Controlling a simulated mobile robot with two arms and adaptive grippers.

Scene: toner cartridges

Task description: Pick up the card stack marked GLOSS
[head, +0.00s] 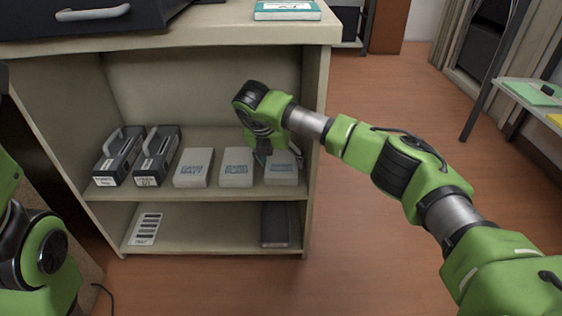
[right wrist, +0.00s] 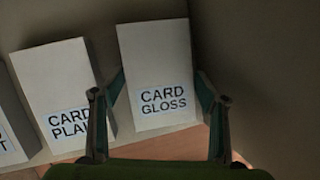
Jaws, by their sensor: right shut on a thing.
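The card stack marked GLOSS (right wrist: 155,60) is a pale block with a "CARD GLOSS" label, seen in the right wrist view. In the head view the stack (head: 282,172) stands at the right end of the upper shelf. My right gripper (right wrist: 163,95) has a finger on each side of it and is shut on it. In the head view this gripper (head: 262,155) is mostly hidden behind its own wrist. Only part of my left arm shows at the left edge, and its fingers are out of view.
The PLAIN card stack (head: 236,168) is close on the left, then the MATT stack (head: 193,168) and two black toner cartridges (head: 120,157) (head: 157,157). The cabinet's right side wall (head: 314,110) is close by. The lower shelf holds a dark box (head: 275,225) and a striped white item (head: 146,229).

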